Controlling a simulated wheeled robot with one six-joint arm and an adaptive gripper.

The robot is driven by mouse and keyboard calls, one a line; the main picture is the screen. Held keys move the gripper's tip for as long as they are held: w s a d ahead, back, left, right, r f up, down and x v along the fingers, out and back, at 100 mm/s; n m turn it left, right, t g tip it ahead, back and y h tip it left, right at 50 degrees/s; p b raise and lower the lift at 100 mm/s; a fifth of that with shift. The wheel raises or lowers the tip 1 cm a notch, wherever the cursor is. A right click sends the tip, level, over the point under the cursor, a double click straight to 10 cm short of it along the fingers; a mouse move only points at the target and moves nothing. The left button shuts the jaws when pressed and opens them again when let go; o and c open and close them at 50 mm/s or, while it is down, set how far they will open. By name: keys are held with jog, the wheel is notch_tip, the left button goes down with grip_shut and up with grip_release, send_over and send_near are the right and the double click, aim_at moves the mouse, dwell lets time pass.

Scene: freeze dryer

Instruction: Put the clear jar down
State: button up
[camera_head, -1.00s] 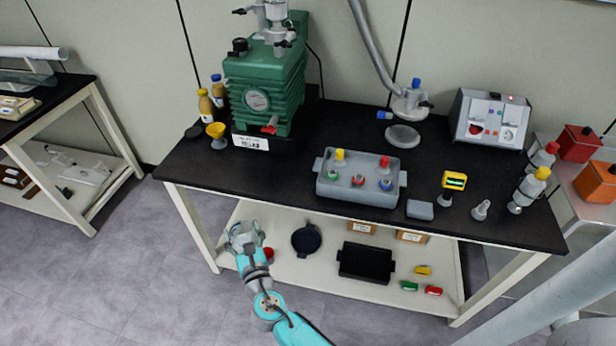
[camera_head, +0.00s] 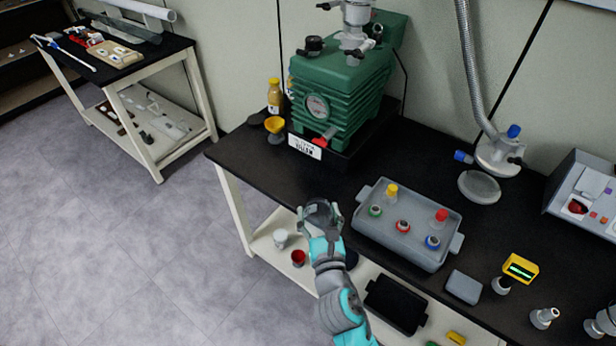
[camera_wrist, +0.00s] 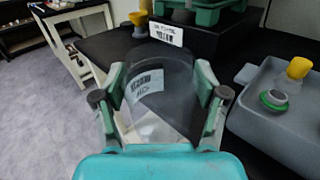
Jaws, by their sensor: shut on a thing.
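The clear jar (camera_wrist: 160,85) is see-through and bears a white label with a barcode in the wrist view. My gripper (camera_wrist: 160,97) is shut on it, one finger on each side. In the head view the jar (camera_head: 319,212) shows as a dark shape between the fingers of my gripper (camera_head: 320,214). It is near the front edge of the black table (camera_head: 240,160). I cannot tell the exact gap between the jar and the table. The arm hides part of the shelf below.
A grey tray (camera_head: 365,232) with several capped flasks is to the right. The green pump (camera_head: 345,95) stands behind, with a yellow funnel (camera_head: 275,125) at its left. Bare tabletop lies between pump and front edge. A white cup (camera_head: 281,238) and red cup (camera_head: 298,258) are on the lower shelf.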

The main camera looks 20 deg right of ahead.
jog(key=shift+w+d+f, duration=0.4)
jog(key=shift+w+f, duration=0.2)
jog(key=shift+w, duration=1.85)
jog(key=shift+w+d+f, duration=0.35)
jog(key=shift+w+f, duration=0.2)
jog(key=shift+w, duration=1.95)
jog(key=shift+w+d+f, duration=0.4)
jog(key=shift+w+f, duration=0.2)
jog(key=shift+w, duration=1.85)
jog(key=shift+f, duration=0.1)
jog(key=o, duration=1.2)
jog(key=shift+o, duration=0.2)
jog(key=s, duration=0.4)
jog(key=s+a, duration=0.1)
jog(key=s, duration=0.3)
jog(key=s+a, duration=0.1)
jog(key=s, duration=0.3)
